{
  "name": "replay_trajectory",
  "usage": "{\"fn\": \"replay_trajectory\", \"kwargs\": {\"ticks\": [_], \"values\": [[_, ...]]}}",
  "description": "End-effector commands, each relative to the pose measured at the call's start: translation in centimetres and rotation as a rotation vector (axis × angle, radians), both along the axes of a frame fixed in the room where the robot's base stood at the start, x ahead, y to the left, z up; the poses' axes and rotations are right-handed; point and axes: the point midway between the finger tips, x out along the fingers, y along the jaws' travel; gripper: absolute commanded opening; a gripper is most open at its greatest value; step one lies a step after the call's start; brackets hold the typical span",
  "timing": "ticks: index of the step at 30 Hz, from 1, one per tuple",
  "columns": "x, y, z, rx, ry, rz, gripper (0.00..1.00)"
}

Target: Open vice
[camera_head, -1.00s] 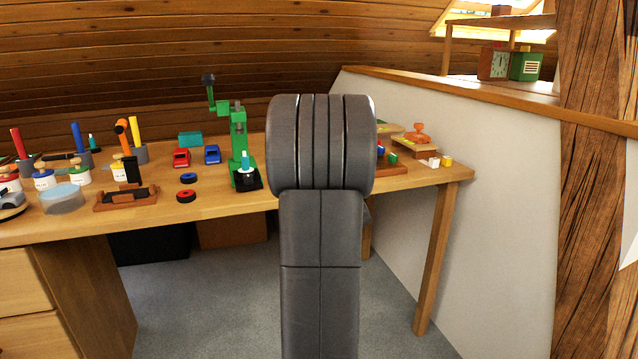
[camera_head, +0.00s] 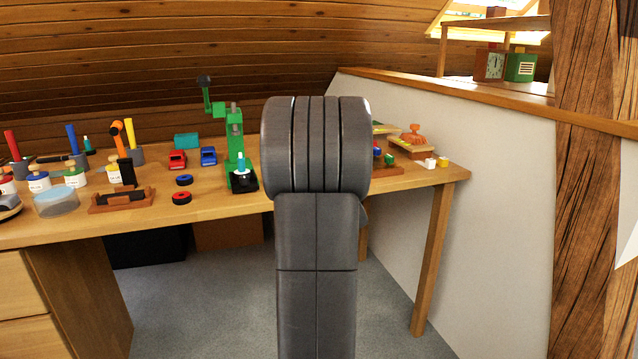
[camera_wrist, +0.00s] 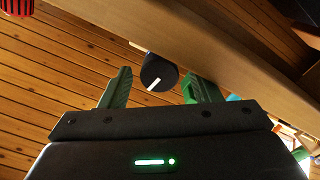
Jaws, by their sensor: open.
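My gripper (camera_wrist: 158,77) shows in the wrist view with its two green fingers spread apart. A round black knob (camera_wrist: 157,72) with a white line appears between the fingertips, close to a wooden edge (camera_wrist: 190,45). I cannot tell whether the fingers touch it or whether it belongs to the vice.
A sloping white wall (camera_head: 490,210) stands at the right.

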Motion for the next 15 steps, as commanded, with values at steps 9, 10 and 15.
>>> {"fn": "replay_trajectory", "kwargs": {"ticks": [9,10,15], "values": [[-4.8,-1.7,0.3,0.000,0.001,-0.003,0.57],[-5.5,-1.9,0.3,0.001,0.002,-0.003,0.57],[-9.1,-3.1,0.3,0.000,0.001,-0.003,0.57]]}}
